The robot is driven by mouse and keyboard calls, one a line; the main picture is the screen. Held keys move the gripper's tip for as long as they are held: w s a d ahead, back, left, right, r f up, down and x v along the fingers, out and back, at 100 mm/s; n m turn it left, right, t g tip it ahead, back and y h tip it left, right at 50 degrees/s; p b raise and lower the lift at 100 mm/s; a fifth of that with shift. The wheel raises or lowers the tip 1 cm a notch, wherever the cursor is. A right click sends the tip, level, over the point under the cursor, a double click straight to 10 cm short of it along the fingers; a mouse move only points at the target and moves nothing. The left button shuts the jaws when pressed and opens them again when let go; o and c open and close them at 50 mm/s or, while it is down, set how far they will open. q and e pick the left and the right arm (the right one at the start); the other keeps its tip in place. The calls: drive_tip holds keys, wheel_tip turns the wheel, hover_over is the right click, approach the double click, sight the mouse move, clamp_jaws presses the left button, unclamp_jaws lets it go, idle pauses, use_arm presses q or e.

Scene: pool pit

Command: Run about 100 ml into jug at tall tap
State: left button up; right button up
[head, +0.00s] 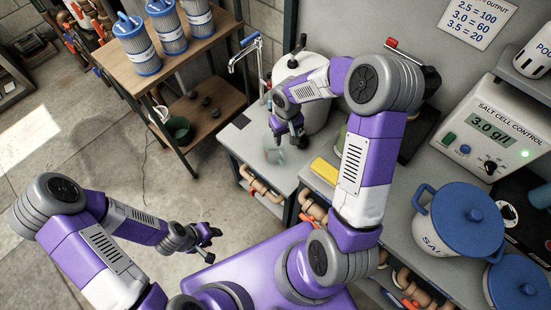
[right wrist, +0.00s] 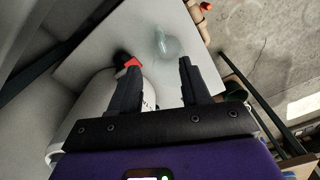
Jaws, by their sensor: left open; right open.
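A small clear glass jug (head: 275,156) stands on the low grey bench, and in the right wrist view the jug (right wrist: 166,42) shows beyond the fingertips. My right gripper (head: 290,142) is open and empty, above and close to the jug; in the right wrist view its fingers (right wrist: 157,66) are apart with nothing between them. A tall chrome tap (head: 246,50) rises at the back left of the bench, its spout bent over to the left. My left gripper (head: 211,240) is open and empty, low over the floor at the left. I cannot see a water level in the jug.
A white cylindrical tank (head: 299,68) stands behind my right forearm; a red-tipped part (right wrist: 132,64) shows by it. A yellow block (head: 325,171) lies right of the jug. A salt pot (head: 447,235) and control box (head: 492,130) are further right. A wooden shelf (head: 197,60) with filter cartridges stands left.

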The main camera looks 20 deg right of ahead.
drive_tip(key=b, duration=0.9)
approach(285, 158)
drive_tip(key=f, duration=0.5)
drive_tip(key=shift+w+a+f, duration=0.15)
drive_tip(key=shift+a+f, duration=0.05)
wheel_tip(285, 158, down, 7)
drive_tip(key=b, duration=0.3)
drive_tip(key=shift+d+f, duration=0.1)
drive_tip(key=shift+f, duration=0.1)
drive_tip(key=shift+r, duration=0.1)
drive_tip(key=shift+c, duration=0.5)
clamp_jaws()
